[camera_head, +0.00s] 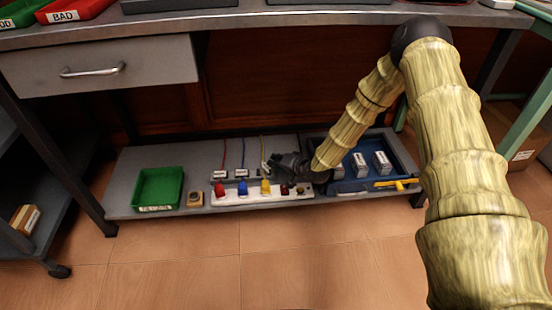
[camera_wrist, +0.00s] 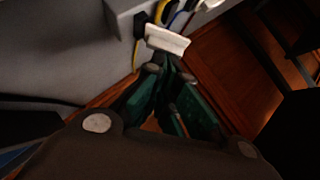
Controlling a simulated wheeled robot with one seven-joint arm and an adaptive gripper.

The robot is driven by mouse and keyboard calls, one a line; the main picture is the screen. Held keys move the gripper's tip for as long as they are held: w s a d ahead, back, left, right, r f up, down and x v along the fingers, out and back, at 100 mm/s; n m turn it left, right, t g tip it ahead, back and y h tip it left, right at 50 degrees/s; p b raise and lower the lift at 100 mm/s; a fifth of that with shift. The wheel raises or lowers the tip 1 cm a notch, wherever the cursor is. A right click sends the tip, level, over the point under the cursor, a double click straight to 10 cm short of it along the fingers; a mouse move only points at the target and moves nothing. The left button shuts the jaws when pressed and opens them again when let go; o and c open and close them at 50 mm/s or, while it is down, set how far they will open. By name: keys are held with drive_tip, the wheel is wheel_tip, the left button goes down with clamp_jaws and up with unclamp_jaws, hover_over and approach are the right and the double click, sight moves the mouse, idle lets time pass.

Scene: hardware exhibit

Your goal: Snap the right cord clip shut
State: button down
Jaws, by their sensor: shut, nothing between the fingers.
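The cords hang in a row at the back of the low shelf. The right, yellow cord (camera_head: 262,148) runs down beside my gripper (camera_head: 274,161) in the head view. In the wrist view a yellow loop (camera_wrist: 160,12) shows at the top, next to a dark block (camera_wrist: 140,24) and a white plate (camera_wrist: 167,40). My gripper (camera_wrist: 165,80) is shut and empty, its dark green fingers just below the white plate. I cannot tell whether they touch it. The right clip is small and partly hidden by my gripper; whether it is open or shut is unclear.
A white strip (camera_head: 250,195) with red (camera_head: 220,190), blue (camera_head: 242,188) and yellow (camera_head: 265,187) pieces lies in front. A green tray (camera_head: 158,188) is left. A blue tray (camera_head: 345,187) with several grey-white blocks stands right under my arm. The bench (camera_head: 270,17) overhangs.

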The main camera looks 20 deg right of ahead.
sight(267, 169)
drive_tip(key=a+r+h+p, duration=0.1)
drive_tip(key=p, duration=0.2)
drive_tip(key=shift+w+n, duration=0.1)
drive_tip(key=shift+n, duration=0.3)
drive_tip(key=a+h+p, duration=0.1)
drive_tip(key=p, duration=0.1)
drive_tip(key=n+g+h+p, duration=0.1)
drive_tip(key=p, duration=0.2)
drive_tip(key=shift+w+a, duration=0.2)
drive_tip(key=shift+a, duration=0.2)
drive_tip(key=shift+a+n+g+h+p, duration=0.2)
drive_tip(key=shift+n+g+h+p, duration=0.1)
drive_tip(key=shift+n+h+p, duration=0.4)
drive_tip(key=shift+d+f+m, duration=0.15)
drive_tip(key=shift+f+m, duration=0.1)
drive_tip(key=shift+m, duration=0.05)
drive_tip(key=shift+r+p, duration=0.5)
drive_tip(key=shift+r, duration=0.35)
drive_tip(key=v, duration=1.2)
